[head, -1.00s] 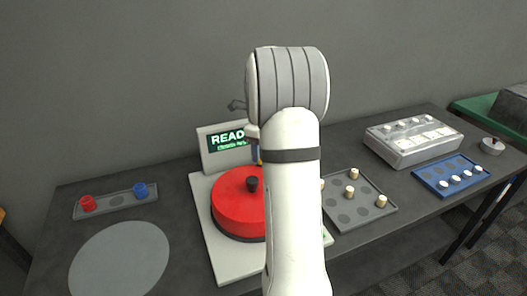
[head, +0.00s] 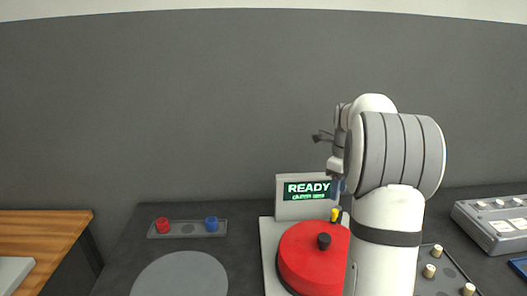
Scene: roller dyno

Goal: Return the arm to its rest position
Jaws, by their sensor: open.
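My arm stands in the right half of the head view, in front of the dark table (head: 120,270). A small dark part of my gripper (head: 322,137) shows at the left of the wrist, raised above the table and level with the wall. The rest is hidden behind the thick grey-banded joint. The jaws look open, with nothing seen between them. Below the wrist is the dyno, a pale machine with a green READY display (head: 307,190) and a red round cover (head: 307,257) with a black knob. My forearm hides part of the cover's right side.
A grey tray (head: 187,231) with a red and a blue knob lies left of the dyno. A grey disc (head: 180,275) is in front of it. A peg tray (head: 425,290) and a pale box (head: 490,228) are right of my arm. A wooden table (head: 45,230) stands far left.

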